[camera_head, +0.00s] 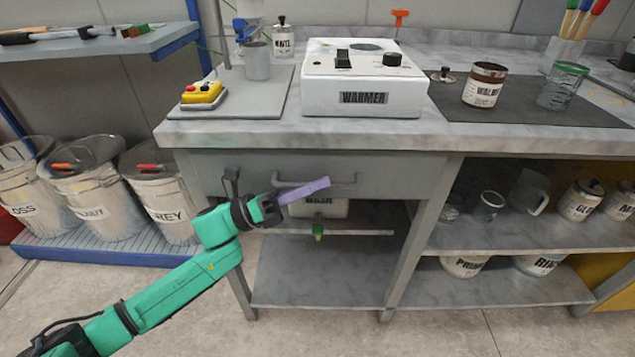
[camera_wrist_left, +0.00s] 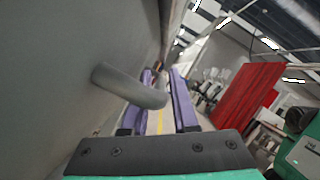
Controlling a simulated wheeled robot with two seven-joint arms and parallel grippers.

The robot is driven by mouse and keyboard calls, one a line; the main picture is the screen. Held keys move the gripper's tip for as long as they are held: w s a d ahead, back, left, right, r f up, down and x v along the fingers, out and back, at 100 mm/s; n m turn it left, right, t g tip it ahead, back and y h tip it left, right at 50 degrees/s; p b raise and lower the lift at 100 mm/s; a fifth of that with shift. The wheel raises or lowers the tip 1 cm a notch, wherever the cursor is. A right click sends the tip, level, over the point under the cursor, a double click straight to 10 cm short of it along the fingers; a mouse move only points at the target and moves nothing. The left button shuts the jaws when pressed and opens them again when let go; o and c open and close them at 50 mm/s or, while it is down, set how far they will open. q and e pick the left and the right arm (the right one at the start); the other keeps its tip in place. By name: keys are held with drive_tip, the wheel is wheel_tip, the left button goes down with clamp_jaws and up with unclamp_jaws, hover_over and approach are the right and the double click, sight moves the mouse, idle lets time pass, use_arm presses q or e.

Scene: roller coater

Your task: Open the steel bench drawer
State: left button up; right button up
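The steel bench drawer (camera_head: 375,168) has a flat grey front under the bench top and looks shut. Its grey bar handle (camera_head: 340,182) runs across the front and also shows large in the left wrist view (camera_wrist_left: 125,85). My left gripper (camera_head: 308,190), with lilac fingers, is at the left part of the handle. In the left wrist view its fingers (camera_wrist_left: 165,95) stand apart with a gap between them. The handle's bent end partly covers one finger. I cannot tell whether either finger touches the bar. My right gripper is in neither view.
A warmer (camera_head: 365,88) and jars stand on the marble bench top (camera_head: 440,128). Below the drawer is an open shelf (camera_head: 320,275) with a green-tipped tap (camera_head: 318,228). Labelled bins (camera_head: 160,195) stand to the left. The floor in front is clear.

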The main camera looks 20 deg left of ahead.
use_arm(q)
drive_tip(key=shift+w+d, duration=0.1)
drive_tip(key=shift+d, duration=0.15)
clamp_jaws()
idle(1.3)
